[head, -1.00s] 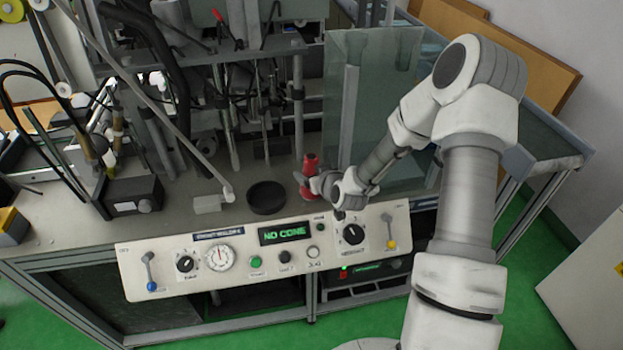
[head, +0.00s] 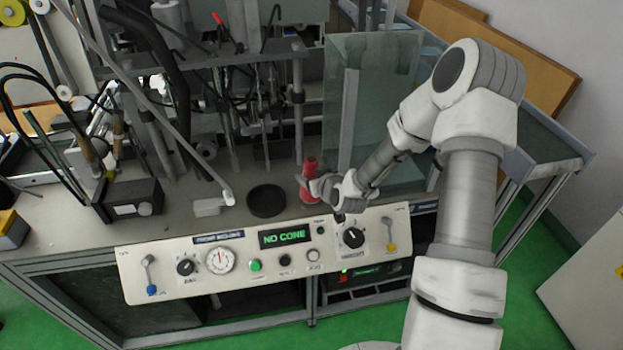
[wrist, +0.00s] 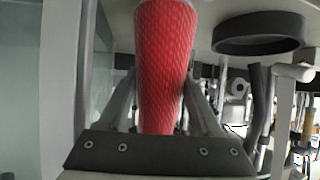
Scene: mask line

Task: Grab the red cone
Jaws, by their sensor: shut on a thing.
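The red cone (head: 309,177) stands upright on the machine table, just right of a black round dish. In the wrist view the red cone (wrist: 163,62) fills the middle of the picture, with a mesh-like surface. My gripper (head: 308,187) reaches it from the right, low down near the table. In the wrist view my gripper (wrist: 160,100) has one finger on each side of the cone and is shut on it. I cannot tell if the cone's base touches the table.
The black round dish (head: 266,200) lies just left of the cone. A control panel (head: 215,283) with a display reading "NO CONE" runs along the front. A clear upright panel (head: 372,110) stands behind right. Rods and hoses crowd the back left.

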